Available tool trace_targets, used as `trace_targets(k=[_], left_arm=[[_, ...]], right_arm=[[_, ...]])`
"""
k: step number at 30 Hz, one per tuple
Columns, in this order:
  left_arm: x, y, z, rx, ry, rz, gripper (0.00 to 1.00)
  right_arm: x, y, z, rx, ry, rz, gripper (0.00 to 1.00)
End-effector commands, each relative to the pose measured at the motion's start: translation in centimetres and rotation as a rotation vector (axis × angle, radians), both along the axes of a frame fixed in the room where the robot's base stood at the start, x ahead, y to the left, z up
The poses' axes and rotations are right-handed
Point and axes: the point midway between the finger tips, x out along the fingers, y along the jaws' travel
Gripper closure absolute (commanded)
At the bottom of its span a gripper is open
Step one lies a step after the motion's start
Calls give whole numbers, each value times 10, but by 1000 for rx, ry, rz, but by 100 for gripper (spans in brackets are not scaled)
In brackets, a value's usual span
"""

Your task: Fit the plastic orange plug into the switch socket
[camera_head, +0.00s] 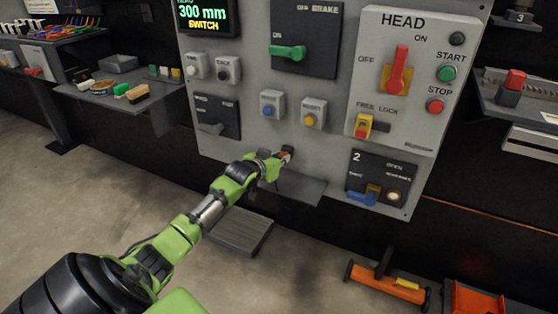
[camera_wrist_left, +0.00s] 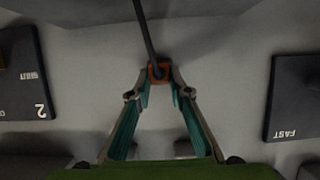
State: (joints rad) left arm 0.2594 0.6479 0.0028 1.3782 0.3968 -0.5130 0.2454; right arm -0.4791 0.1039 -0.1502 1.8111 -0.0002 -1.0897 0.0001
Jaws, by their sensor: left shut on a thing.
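The orange plug (camera_wrist_left: 158,71) is between the fingertips of my left gripper (camera_wrist_left: 160,90), with a dark cable running from it to the top of the left wrist view. In the head view my left gripper (camera_head: 277,161) reaches up to the lower part of the grey control panel (camera_head: 240,140). A small patch of the plug (camera_head: 284,156) shows at its tips, beside a small dark block (camera_head: 290,149) on the panel. I cannot tell whether that block is the switch socket, or whether the plug touches it. My right gripper is not in view.
A small grey shelf (camera_head: 301,189) juts out just below the gripper. Switch plates stand on both sides: one with a grey lever (camera_head: 211,128), one marked 2 (camera_head: 381,173).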

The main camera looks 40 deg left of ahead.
Motion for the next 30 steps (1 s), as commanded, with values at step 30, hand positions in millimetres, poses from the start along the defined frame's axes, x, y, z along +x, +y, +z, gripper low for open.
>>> trace_targets(k=[30], left_arm=[[-19, -5, 10, 2, 1, -2, 62]], right_arm=[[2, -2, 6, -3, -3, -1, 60]])
